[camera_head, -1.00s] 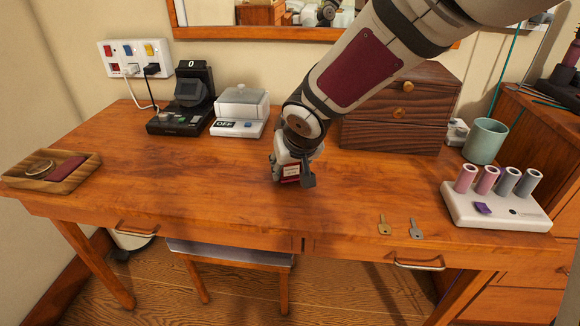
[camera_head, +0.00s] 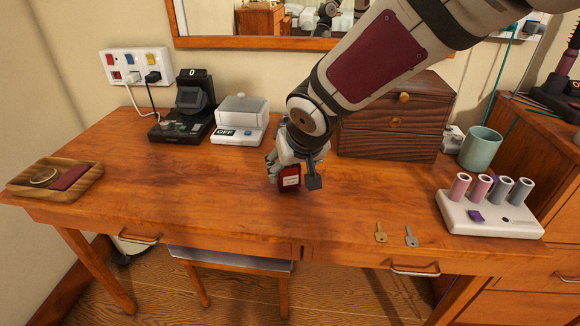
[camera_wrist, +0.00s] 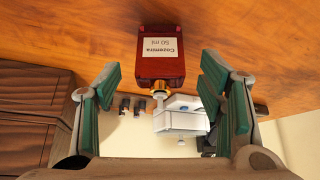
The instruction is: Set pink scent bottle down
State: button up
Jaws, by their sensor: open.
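The scent bottle (camera_head: 289,179) is a dark red block with a white label. It stands upright on the wooden desk near the middle, and its top is hidden under my gripper in the head view. In the wrist view the bottle (camera_wrist: 160,68) shows its label and a gold neck. My gripper (camera_head: 292,176) is just above and around the bottle, pointing down. In the wrist view its green-padded fingers are spread wide, with clear gaps on both sides of the bottle.
A wooden drawer box (camera_head: 395,120) stands behind on the right. A white device marked OFF (camera_head: 238,119) and a black device (camera_head: 185,108) stand at the back left.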

jog(key=p+v, duration=0.2)
jog(key=v, duration=0.5)
jog(key=shift+p, duration=0.35)
jog(key=s+d+r+m+g+h, duration=0.1)
jog(key=s+d+r+h, duration=0.15)
jog(key=s+d, duration=0.5)
jog(key=s+d+r+m+g+h, duration=0.1)
jog(key=s+d+r+m, duration=0.2)
jog(key=d, duration=0.7)
jog(key=s+d+g, duration=0.1)
jog(key=s+d, duration=0.1)
jog(key=s, duration=0.8)
jog(key=s+d+g, duration=0.2)
jog(key=s+d, duration=0.1)
jog(key=s, duration=0.8)
jog(key=shift+s+d+f+y, duration=0.15)
jog(key=shift+s+f+y, duration=0.05)
jog(key=shift+f+y, duration=0.3)
